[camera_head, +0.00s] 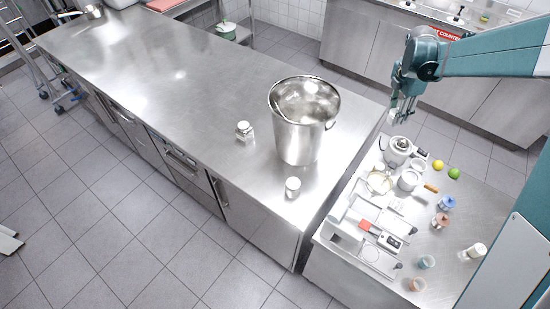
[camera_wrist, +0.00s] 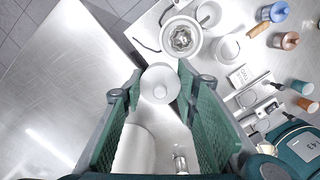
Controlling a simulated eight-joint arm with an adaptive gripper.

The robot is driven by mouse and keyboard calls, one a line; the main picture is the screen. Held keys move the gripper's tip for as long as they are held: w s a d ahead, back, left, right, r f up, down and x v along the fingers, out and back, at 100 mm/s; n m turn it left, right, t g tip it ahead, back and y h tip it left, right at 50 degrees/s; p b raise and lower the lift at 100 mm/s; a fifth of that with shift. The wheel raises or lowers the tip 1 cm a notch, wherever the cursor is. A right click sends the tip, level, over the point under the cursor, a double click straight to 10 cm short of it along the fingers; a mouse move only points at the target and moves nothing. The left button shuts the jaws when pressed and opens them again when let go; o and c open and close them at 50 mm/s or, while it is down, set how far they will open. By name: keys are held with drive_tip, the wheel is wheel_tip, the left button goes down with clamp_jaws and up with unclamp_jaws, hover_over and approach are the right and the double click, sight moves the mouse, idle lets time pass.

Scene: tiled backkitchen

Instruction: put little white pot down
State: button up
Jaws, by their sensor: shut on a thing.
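My gripper (camera_head: 397,105) is above the far left corner of the small right-hand table in the head view. In the wrist view my gripper (camera_wrist: 158,86) is shut on a small round white pot (camera_wrist: 160,80), held between the tips of its green pads. A paler disc, perhaps a knob or base, shows on the pot's near side. In the head view the pot is too small and too hidden by the fingers to make out well. It appears held above the surfaces, not resting on one.
The small steel table (camera_head: 480,205) carries a white appliance (camera_head: 398,148), a pan (camera_head: 380,182), cups, tools, a lemon (camera_head: 438,164) and a lime (camera_head: 454,173). A big steel pot (camera_head: 300,135) and small jars stand on the long counter (camera_head: 150,75), otherwise largely bare. A gap separates the two surfaces.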

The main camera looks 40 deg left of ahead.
drive_tip(key=w+a+r+n+p, duration=0.2)
drive_tip(key=a, duration=0.9)
drive_tip(key=w+a+r+n+p, duration=0.2)
drive_tip(key=a+r, duration=0.1)
drive_tip(key=a, duration=0.8)
drive_tip(key=w+a+r+n+p, duration=0.1)
drive_tip(key=a+r+n+p, duration=0.1)
drive_tip(key=a, duration=1)
drive_tip(key=s+a+f+n+y+b, duration=0.1)
drive_tip(key=s+a+f+n, duration=0.1)
drive_tip(key=s+a, duration=0.75)
drive_tip(key=s+a+f+n, duration=0.15)
drive_tip(key=s+a, duration=0.45)
drive_tip(key=s, duration=0.7)
drive_tip(key=s+d+f+b, duration=0.4)
drive_tip(key=s+f+b, duration=0.2)
drive_tip(key=s, duration=0.3)
drive_tip(key=s+d+f+b, duration=0.4)
drive_tip(key=s+f+b, duration=0.2)
drive_tip(key=s, duration=0.4)
drive_tip(key=shift+d+f, duration=0.15)
drive_tip(key=shift+f, duration=0.15)
drive_tip(key=shift+n, duration=0.25)
